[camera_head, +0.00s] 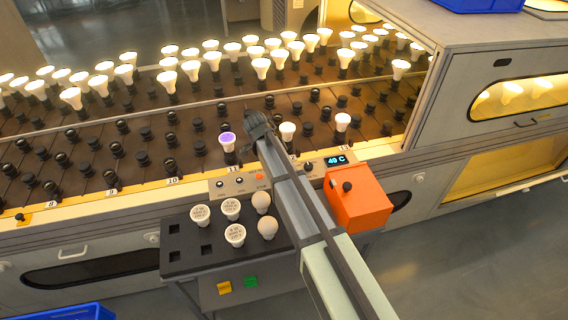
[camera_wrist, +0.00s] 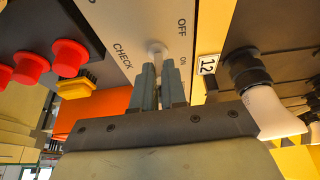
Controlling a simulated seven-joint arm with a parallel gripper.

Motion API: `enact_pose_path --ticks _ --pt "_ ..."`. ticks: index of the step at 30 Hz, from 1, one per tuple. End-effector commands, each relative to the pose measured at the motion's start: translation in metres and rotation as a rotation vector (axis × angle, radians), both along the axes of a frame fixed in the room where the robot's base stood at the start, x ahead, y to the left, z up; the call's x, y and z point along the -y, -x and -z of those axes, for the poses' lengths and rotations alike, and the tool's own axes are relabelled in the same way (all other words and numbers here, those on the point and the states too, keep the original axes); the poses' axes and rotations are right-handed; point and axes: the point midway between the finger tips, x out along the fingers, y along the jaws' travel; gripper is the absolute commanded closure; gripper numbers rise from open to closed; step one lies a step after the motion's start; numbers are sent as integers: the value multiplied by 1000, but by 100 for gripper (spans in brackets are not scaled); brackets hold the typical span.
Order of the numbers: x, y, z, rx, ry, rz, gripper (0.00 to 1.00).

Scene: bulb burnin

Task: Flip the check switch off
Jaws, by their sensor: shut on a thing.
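The check switch is a small pale lever (camera_wrist: 157,48) on a light panel (camera_wrist: 125,22) in the wrist view. The panel reads CHECK on the left, OFF above and ON to the right of the lever. My gripper (camera_wrist: 157,72) is at the lever, its two fingers close together and shut on it. The fingers cover part of the lever, so I cannot tell which way it is thrown. In the head view my gripper (camera_head: 262,128) reaches over the rack's front edge, and my arm hides the switch.
A white bulb (camera_wrist: 268,108) in a black socket is close right of my gripper, by the number 12 plate (camera_wrist: 208,64). Red knobs (camera_wrist: 70,57) are at left. An orange box (camera_head: 358,200) and a dark tray (camera_head: 180,262) with several bulbs flank my arm.

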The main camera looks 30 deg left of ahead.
Motion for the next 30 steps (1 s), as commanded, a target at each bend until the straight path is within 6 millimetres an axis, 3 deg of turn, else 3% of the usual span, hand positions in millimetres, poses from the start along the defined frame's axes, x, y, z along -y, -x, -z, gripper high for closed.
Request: enact_pose_path --ticks 15,30 --pt "-14 13 7 293 295 0 100" --pt "-17 17 9 390 391 1 100"
